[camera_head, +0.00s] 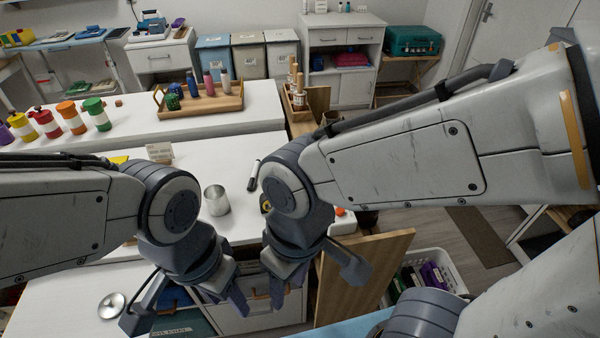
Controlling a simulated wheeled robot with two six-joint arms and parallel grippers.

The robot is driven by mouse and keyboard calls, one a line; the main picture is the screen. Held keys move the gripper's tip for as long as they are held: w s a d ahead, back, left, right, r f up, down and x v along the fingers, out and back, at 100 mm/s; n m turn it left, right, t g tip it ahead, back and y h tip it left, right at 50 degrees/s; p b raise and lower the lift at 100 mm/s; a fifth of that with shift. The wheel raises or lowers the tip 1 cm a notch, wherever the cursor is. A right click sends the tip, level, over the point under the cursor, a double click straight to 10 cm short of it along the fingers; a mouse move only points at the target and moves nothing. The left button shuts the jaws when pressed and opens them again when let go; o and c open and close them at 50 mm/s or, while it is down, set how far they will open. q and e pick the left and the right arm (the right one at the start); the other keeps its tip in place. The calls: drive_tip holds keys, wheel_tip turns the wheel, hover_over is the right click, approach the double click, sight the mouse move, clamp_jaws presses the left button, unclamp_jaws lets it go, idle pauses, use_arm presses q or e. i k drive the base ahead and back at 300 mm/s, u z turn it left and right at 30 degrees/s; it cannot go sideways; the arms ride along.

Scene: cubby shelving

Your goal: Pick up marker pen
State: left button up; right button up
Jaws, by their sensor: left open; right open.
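A marker pen (254,175), white with a dark end, is on the white table (235,150) near the middle of the head view. It is just left of my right arm's wrist joint. My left gripper (188,305) points down at the lower left, open, with nothing seen between its fingers. My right gripper (315,275) is open and apparently empty, lower in the picture than the pen. Both grippers are apart from the pen.
A metal cup (216,200) stands left of the pen. A small card (159,153) is further left. A wooden tray (199,104) with bottles and several coloured jars stand further back. A wooden board (360,275) and a white basket (428,272) are at the lower right.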

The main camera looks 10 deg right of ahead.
sight(252, 182)
drive_tip(key=z, duration=1.55)
drive_tip(key=i, duration=0.3)
drive_tip(key=u, duration=2.45)
drive_tip(key=i, duration=0.5)
drive_tip(key=u, duration=0.05)
